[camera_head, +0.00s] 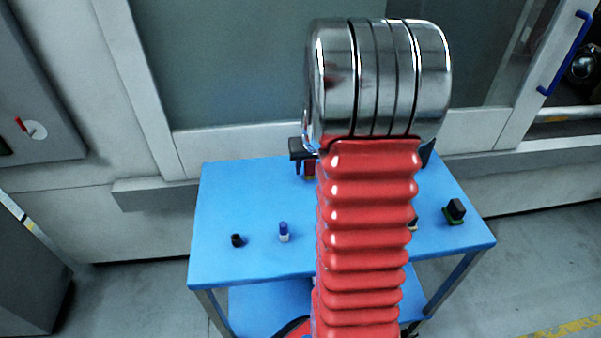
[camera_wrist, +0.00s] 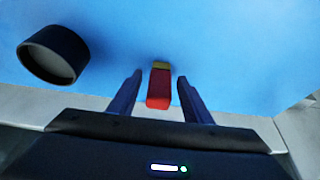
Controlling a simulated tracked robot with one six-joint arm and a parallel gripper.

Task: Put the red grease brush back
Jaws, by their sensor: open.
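The red grease brush (camera_wrist: 158,90), a small red block with a yellow end, stands between my gripper's two fingers in the wrist view. My gripper (camera_wrist: 160,77) is open, with a gap on each side of the brush. In the head view a small red piece (camera_head: 309,170) shows beside my arm at the table's back, likely the same brush. My arm hides most of the gripper there. A dark round holder with a grey inside (camera_wrist: 53,57) is at the upper left of the wrist view; I cannot tell whether it is the brush's place.
On the blue table (camera_head: 240,190) are a small black round piece (camera_head: 237,240), a blue and white bottle (camera_head: 284,232) and a black and green block (camera_head: 455,211). Something small is partly hidden behind my arm. A grey machine wall with a window stands behind the table.

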